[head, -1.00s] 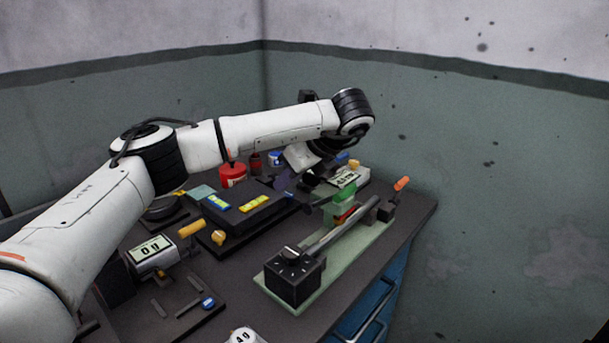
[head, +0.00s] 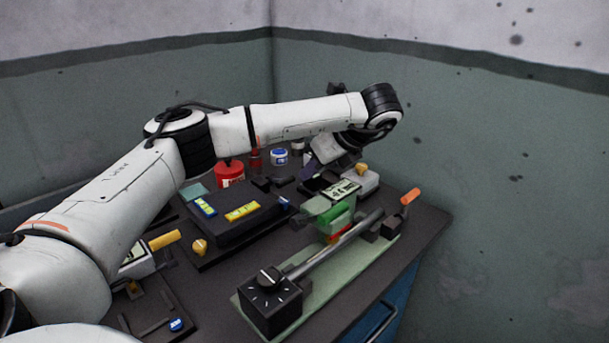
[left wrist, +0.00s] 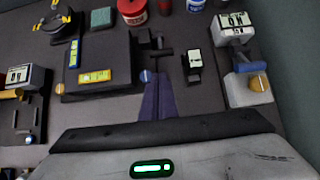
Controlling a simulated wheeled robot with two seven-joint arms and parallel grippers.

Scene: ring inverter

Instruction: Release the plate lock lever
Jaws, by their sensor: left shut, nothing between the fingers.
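A dark plate unit (head: 240,213) with yellow and blue labels lies on the bench in the head view. It also shows in the left wrist view (left wrist: 118,62), with a blue knob (left wrist: 145,76) at its front right corner. A small black T-shaped handle (left wrist: 157,52) stands by its right side; I cannot tell whether this is the lock lever. My left gripper (left wrist: 158,82) is shut and empty, its dark fingers pointing toward the T-shaped handle, just short of it in the picture. In the head view the fingers are partly hidden by the wrist. My right gripper is out of view.
A long bar fixture with a black dial box (head: 270,302) and orange-tipped lever (head: 410,197) lies along the bench's right side. A red jar (head: 229,174) stands behind the plate unit. A small display block (left wrist: 193,63) is right of the T-shaped handle.

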